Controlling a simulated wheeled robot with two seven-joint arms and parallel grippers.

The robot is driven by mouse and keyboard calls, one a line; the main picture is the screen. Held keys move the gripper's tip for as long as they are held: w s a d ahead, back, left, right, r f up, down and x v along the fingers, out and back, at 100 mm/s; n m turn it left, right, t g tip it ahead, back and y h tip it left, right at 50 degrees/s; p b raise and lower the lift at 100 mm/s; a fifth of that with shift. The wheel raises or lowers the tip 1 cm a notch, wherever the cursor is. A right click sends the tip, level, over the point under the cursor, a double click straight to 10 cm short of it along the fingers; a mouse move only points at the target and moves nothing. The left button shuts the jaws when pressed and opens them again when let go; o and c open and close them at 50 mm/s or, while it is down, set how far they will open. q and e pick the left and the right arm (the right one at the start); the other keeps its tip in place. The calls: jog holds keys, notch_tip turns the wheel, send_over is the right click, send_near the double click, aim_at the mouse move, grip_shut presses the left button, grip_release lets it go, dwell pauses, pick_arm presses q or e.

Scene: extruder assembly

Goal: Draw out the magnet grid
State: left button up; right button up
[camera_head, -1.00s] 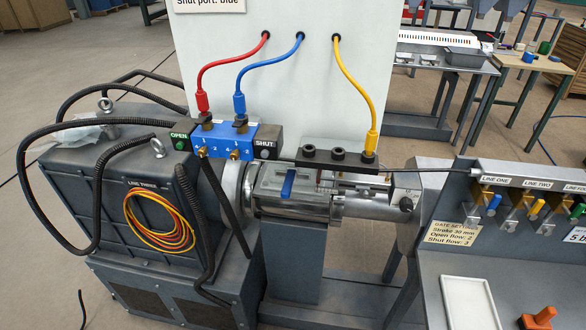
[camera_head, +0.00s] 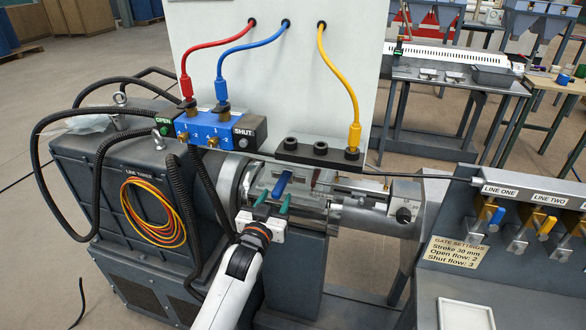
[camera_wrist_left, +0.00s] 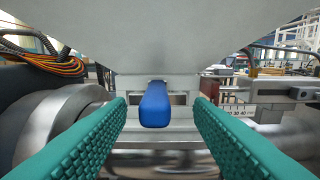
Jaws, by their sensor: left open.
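The blue handle (camera_head: 282,184), which I take to be the magnet grid's, sticks out of the front of the metal housing (camera_head: 258,180) on the extruder barrel. The rest of the grid is hidden inside the housing. My left gripper (camera_head: 273,200) with green fingers is open just in front of the handle. In the left wrist view the blue handle (camera_wrist_left: 156,106) lies between the two green fingers, a little nearer the left one, with a gap on each side. My right gripper is not in view.
A blue valve block (camera_head: 215,128) with red and blue hoses is above left of the housing. A black bar (camera_head: 318,153) with a yellow hose is above it. Black hoses loop at the left. A grey bench (camera_head: 500,262) with coloured levers stands at the right.

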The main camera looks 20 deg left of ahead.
aim_at(287, 170)
pick_arm(q)
jog(key=shift+w+r+p, duration=0.15)
jog(key=shift+w+p, duration=0.15)
jog(key=shift+w, duration=1.25)
jog(key=shift+w+r+p, duration=0.15)
jog(key=shift+w+p, duration=0.15)
jog(key=shift+w, duration=1.25)
jog(key=shift+a, duration=0.1)
jog(key=shift+r, duration=0.1)
grip_shut()
